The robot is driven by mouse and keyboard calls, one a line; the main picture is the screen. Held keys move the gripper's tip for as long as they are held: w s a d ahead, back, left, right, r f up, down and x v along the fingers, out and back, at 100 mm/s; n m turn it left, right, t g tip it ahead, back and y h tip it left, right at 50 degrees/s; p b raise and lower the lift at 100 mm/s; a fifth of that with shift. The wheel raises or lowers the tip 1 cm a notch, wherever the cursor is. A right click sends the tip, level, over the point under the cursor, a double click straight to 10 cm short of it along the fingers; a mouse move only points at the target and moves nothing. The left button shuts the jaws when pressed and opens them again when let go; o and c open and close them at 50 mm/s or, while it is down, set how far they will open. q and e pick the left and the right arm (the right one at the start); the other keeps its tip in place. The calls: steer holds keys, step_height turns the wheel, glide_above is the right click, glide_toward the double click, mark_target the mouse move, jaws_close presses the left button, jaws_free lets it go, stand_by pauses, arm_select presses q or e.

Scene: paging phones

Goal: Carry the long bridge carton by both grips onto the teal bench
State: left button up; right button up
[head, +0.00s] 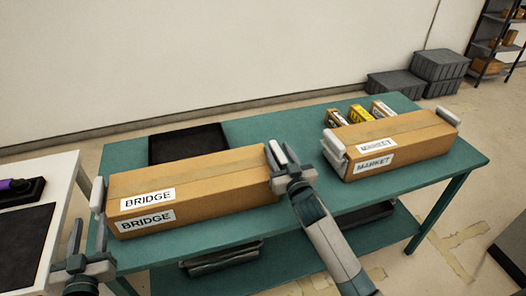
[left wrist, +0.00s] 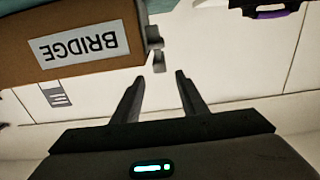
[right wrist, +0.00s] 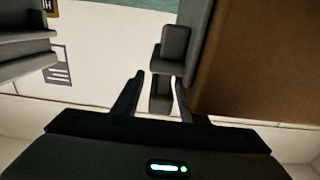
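The long bridge carton (head: 190,185) is brown with white BRIDGE labels and sits on the teal bench (head: 260,126), its left end near the bench's left edge. Its left grip (head: 97,195) is pale. My left gripper (head: 88,243) is open and empty just below that grip; in the left wrist view the grip (left wrist: 155,45) lies ahead of the fingertips, apart from them. My right gripper (head: 283,165) is open at the carton's right grip (head: 273,154). In the right wrist view a grey grip part (right wrist: 160,90) shows between the fingers; contact cannot be told.
A market carton (head: 410,142) with pale end grips stands on the bench's right, several small boxes (head: 358,113) behind it. A black tray (head: 187,143) lies behind the bridge carton. A white table (head: 60,185) stands at left. Grey bins (head: 440,65) stand by the wall.

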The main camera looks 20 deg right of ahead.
steer(key=s, duration=1.2)
steer(key=shift+s+f, duration=0.1)
stand_by(0.6)
